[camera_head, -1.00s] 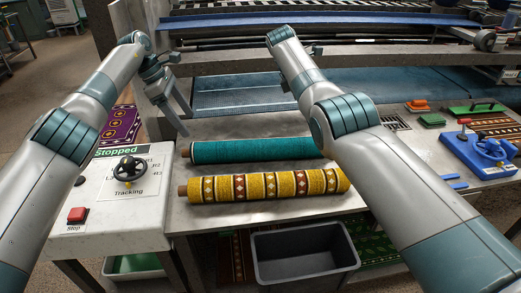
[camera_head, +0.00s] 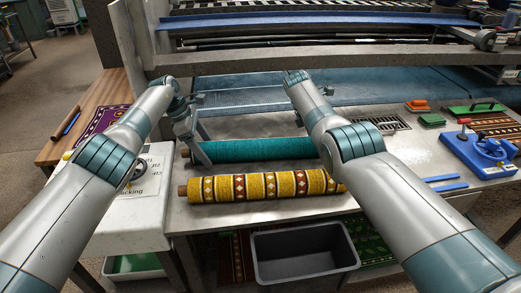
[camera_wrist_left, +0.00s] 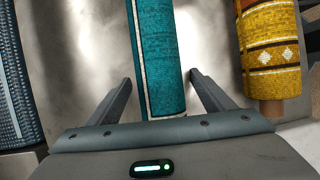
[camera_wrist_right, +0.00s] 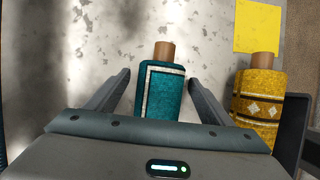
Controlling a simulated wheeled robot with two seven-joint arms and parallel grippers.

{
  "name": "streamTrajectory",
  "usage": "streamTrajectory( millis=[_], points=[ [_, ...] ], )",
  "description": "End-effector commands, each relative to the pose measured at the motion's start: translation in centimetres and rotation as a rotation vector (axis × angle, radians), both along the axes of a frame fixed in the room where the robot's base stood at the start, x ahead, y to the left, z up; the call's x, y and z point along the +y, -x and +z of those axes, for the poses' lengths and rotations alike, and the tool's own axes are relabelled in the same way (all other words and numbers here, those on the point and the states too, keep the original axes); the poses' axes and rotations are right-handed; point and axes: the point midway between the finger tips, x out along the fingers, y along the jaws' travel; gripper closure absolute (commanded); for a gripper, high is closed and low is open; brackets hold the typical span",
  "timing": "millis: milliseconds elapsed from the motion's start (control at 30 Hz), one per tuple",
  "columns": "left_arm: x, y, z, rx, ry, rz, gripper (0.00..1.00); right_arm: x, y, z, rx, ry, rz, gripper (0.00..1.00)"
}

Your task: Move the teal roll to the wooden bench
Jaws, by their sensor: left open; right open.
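The teal roll (camera_head: 250,150) lies across the metal table, behind the yellow patterned roll (camera_head: 255,187). My left gripper (camera_head: 202,150) is open at the teal roll's left end; in the left wrist view the teal roll (camera_wrist_left: 155,45) passes between its fingers (camera_wrist_left: 160,78). My right gripper is hidden behind its arm in the head view. In the right wrist view its open fingers (camera_wrist_right: 158,78) stand either side of the teal roll's other end (camera_wrist_right: 165,95), with a wooden core sticking out. The wooden bench (camera_head: 95,88) is at the left.
A purple rug (camera_head: 98,122) and a dark blue rod-like item (camera_head: 72,123) lie on the bench. A grey bin (camera_head: 300,255) is below the front edge. A blue tool (camera_head: 478,155) sits at the right.

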Motion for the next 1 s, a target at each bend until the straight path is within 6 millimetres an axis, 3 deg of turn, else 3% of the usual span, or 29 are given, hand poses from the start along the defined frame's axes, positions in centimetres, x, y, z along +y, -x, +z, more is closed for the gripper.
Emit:
streamTrajectory(
  millis=[300, 600, 1000],
  points=[
    [-0.07, 0.01, -0.13, 0.000, 0.000, 0.000, 0.25, -0.04, 0.00, -0.12, 0.000, 0.000, 0.000, 0.25],
    [-0.07, 0.01, -0.11, 0.000, 0.000, 0.000, 0.97, -0.03, 0.00, -0.11, 0.000, 0.000, 0.000, 0.97],
    [-0.11, -0.04, 0.35, -0.001, 0.001, -0.001, 0.98, -0.02, -0.06, 0.34, -0.002, 0.000, 0.001, 0.98]
  ],
)
